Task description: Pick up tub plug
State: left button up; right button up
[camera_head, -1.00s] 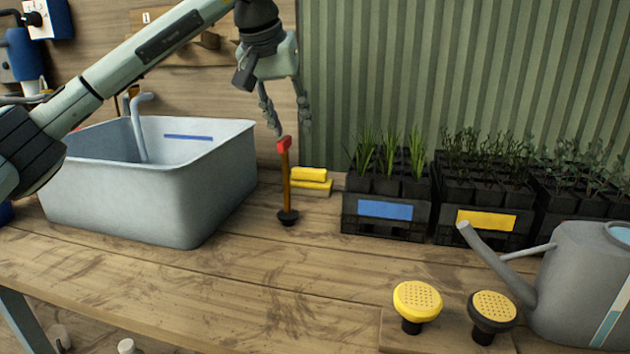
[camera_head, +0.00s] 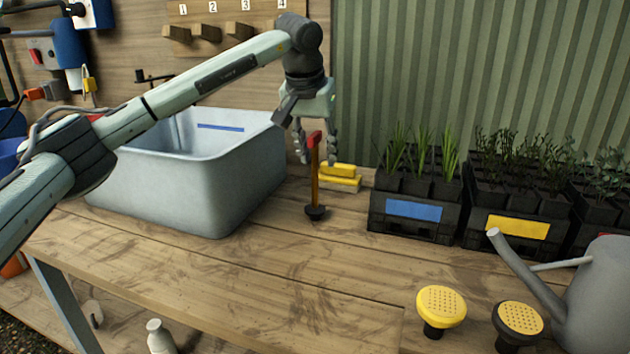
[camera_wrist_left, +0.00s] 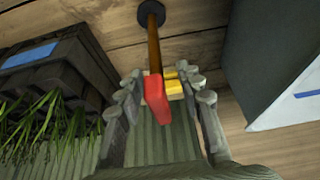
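The tub plug (camera_head: 315,185) stands upright on the bench, with a black round base, an orange-brown stem and a red top grip. It also shows in the left wrist view (camera_wrist_left: 154,48), its red grip between the fingers. My left gripper (camera_head: 316,158) points down over the plug's upper part. Its fingers are open on both sides of the red grip, and gaps show in the left wrist view (camera_wrist_left: 160,92). The grey tub (camera_head: 205,185) stands to the left of the plug. My right gripper is not in view.
Yellow sponge-like blocks (camera_head: 343,184) lie just behind the plug. Black crates of seedlings with a blue label (camera_head: 413,210) and a yellow label (camera_head: 517,227) stand to the right. A watering can (camera_head: 600,290) and yellow roses (camera_head: 441,305) are at the front right.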

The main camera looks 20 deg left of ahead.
pick_arm(q)
grip_shut()
jog(key=shift+r, duration=0.1)
dwell(0.6)
